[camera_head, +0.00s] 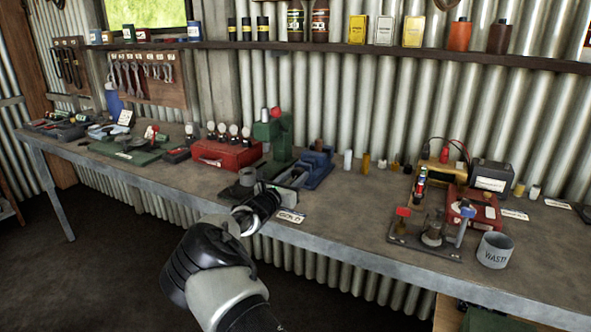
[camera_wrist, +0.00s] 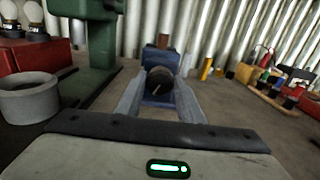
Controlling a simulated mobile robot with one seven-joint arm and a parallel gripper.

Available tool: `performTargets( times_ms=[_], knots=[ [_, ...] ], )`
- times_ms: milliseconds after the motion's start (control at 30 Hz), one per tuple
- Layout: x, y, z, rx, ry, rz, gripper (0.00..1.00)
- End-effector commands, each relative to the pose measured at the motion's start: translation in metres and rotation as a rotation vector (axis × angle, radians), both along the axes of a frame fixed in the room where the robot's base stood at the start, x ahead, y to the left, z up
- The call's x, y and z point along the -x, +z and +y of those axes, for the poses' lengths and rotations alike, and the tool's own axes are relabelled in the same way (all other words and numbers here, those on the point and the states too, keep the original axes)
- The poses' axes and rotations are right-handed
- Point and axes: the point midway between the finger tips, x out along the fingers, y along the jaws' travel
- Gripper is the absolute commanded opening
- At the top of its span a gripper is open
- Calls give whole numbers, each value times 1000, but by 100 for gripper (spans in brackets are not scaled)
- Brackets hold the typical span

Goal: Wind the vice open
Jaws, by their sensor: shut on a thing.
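My gripper (camera_head: 272,193) is at the near end of the vice, at the bench's front edge. It is shut on the vice's handle, which is mostly hidden by the hand.
A green press (camera_head: 272,135) and a grey cup (camera_head: 247,177) stand close on the left. A waste pot (camera_head: 495,250) and small tools stand at the right. The bench between is mostly clear.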

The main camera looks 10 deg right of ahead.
Motion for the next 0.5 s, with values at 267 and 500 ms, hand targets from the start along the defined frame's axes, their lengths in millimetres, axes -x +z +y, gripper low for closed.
performTargets(
  times_ms=[267,500],
  knots=[
    [0,3,0,211,0,154,12],
    [0,1,0,366,0,267,12]
  ],
)
